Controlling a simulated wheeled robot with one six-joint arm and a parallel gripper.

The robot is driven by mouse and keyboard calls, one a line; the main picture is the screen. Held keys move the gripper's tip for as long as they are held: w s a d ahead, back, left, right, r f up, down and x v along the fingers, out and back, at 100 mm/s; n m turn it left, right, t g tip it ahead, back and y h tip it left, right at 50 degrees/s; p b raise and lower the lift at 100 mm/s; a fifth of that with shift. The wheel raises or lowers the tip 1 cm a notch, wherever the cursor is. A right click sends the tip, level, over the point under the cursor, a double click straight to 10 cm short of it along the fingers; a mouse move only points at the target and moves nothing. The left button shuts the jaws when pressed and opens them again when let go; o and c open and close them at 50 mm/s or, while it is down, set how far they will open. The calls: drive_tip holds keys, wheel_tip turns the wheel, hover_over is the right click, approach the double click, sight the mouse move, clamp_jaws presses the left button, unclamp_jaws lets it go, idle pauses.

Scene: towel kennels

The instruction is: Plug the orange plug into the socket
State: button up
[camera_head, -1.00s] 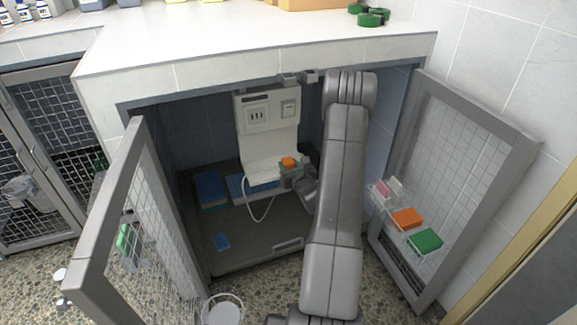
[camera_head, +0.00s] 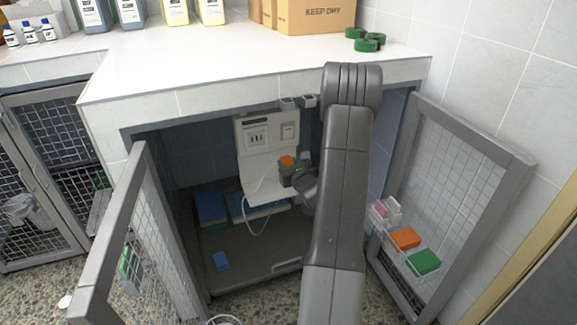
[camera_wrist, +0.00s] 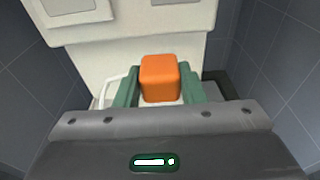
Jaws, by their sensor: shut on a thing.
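The orange plug (camera_head: 287,161) is held in my gripper (camera_head: 290,170) inside the open kennel, in front of the white wall panel. In the wrist view the orange plug (camera_wrist: 160,78) sits between the two green fingers of my gripper (camera_wrist: 157,88), which are shut on it. The socket (camera_head: 257,138) is on the upper left of the white panel, with dark slots, above and left of the plug. The plug is apart from the socket. A white cord (camera_head: 258,222) hangs in a loop below the panel. The plug's front side is hidden in the wrist view.
A switch plate (camera_head: 288,131) is right of the socket. Mesh doors stand open at left (camera_head: 128,235) and right (camera_head: 450,190); the right one carries a rack with an orange block (camera_head: 405,238) and a green block (camera_head: 423,261). Blue folded items (camera_head: 209,206) lie on the kennel floor.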

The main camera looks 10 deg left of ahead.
clamp_jaws()
drive_tip(key=s+a+r+b, duration=0.5)
drive_tip(key=s+r, duration=0.4)
drive_tip(key=shift+r+p+x, duration=0.25)
drive_tip(key=shift+p+x, duration=0.2)
drive_tip(key=shift+x, duration=0.85)
drive_tip(key=shift+r+p+x, duration=0.25)
drive_tip(key=shift+p+x, duration=0.15)
drive_tip(key=shift+x, duration=0.9)
